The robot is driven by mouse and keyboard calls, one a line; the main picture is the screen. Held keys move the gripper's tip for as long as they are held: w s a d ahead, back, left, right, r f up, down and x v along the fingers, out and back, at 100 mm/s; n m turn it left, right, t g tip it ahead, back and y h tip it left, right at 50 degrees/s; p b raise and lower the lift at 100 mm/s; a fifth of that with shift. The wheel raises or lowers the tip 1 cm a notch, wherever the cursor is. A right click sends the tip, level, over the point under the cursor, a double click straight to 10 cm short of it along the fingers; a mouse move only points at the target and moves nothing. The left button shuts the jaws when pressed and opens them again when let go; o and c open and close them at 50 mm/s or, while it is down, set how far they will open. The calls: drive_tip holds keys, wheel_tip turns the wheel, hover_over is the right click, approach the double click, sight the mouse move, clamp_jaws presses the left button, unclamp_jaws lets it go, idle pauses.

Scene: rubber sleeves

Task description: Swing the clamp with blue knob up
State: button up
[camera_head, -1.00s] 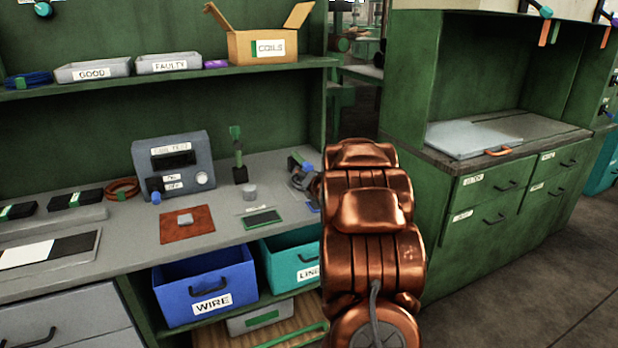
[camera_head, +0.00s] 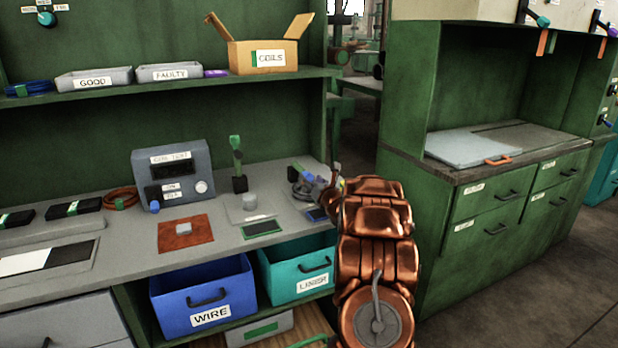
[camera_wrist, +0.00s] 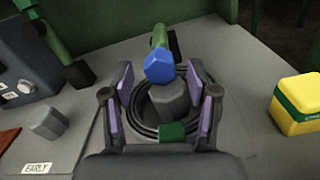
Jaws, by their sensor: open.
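The clamp with the blue knob (camera_wrist: 159,68) stands at the right end of the bench. Its green arm (camera_wrist: 158,38) reaches from the back toward the wrist camera, and the knob appears over a grey post (camera_wrist: 170,102). A dark coil with a green band (camera_wrist: 172,131) lies around the post. My gripper (camera_wrist: 158,75) is open, its purple-padded fingers to the left and right of the knob and post in the wrist view. I cannot tell whether either finger touches. In the head view my gripper (camera_head: 328,184) is at the bench's right end and partly covers this area.
A second clamp with a green handle (camera_head: 237,158) stands upright to the left, by a grey post (camera_head: 250,201). A grey tester (camera_head: 172,174) is further left. A yellow and green box (camera_wrist: 299,104) is on the right in the wrist view. A shelf (camera_head: 180,90) runs above the bench.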

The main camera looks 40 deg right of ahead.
sight(301, 172)
drive_tip(key=shift+x, duration=1.1)
clamp_jaws()
